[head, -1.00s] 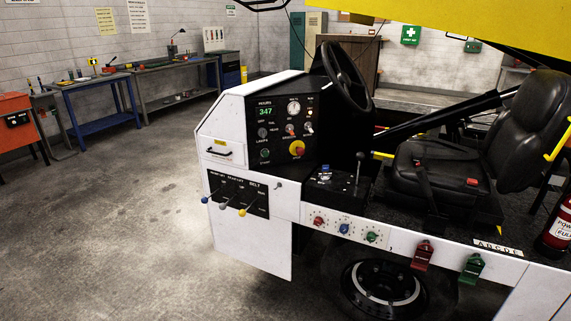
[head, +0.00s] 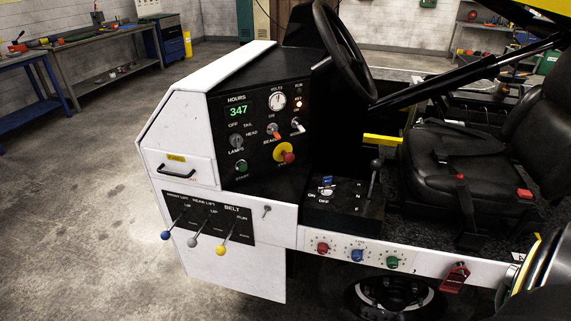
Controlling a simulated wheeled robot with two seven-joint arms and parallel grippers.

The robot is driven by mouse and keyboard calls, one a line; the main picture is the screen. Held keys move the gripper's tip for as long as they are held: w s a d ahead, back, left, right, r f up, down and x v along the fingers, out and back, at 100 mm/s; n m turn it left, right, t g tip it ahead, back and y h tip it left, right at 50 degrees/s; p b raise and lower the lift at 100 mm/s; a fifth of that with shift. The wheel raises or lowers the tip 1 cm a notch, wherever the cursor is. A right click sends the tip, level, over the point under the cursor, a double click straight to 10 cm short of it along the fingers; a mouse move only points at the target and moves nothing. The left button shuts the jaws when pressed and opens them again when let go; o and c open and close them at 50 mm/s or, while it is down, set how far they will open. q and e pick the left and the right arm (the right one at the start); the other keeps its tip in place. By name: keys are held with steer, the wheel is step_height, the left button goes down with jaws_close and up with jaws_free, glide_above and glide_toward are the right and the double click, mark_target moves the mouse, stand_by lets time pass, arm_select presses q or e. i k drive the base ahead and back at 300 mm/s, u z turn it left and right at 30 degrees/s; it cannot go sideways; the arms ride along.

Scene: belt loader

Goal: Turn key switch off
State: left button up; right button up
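The black control panel (head: 262,125) on the white front of the belt loader faces me. A small silver key-like switch (head: 297,126) sits at its upper right, under a glowing orange lamp (head: 299,104); the small lettering there is hard to read, so I cannot tell its exact setting. The hour display (head: 238,111) is lit green and reads 347. An orange-red switch (head: 276,134) is left of the key-like switch, and a red button on a yellow disc (head: 288,157) is below it. Neither gripper's fingers show.
The steering wheel (head: 342,50) rises behind the panel at the right. Three belt levers (head: 205,228) stick out below. A console (head: 345,196) with a lever and the black seat (head: 460,160) are right. A dark, yellow-edged part (head: 535,270) intrudes at lower right. Floor at left is clear.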

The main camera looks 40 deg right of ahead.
mark_target(324, 191)
steer(key=z, duration=0.5)
steer(key=i, duration=1.35)
steer(key=z, duration=0.75)
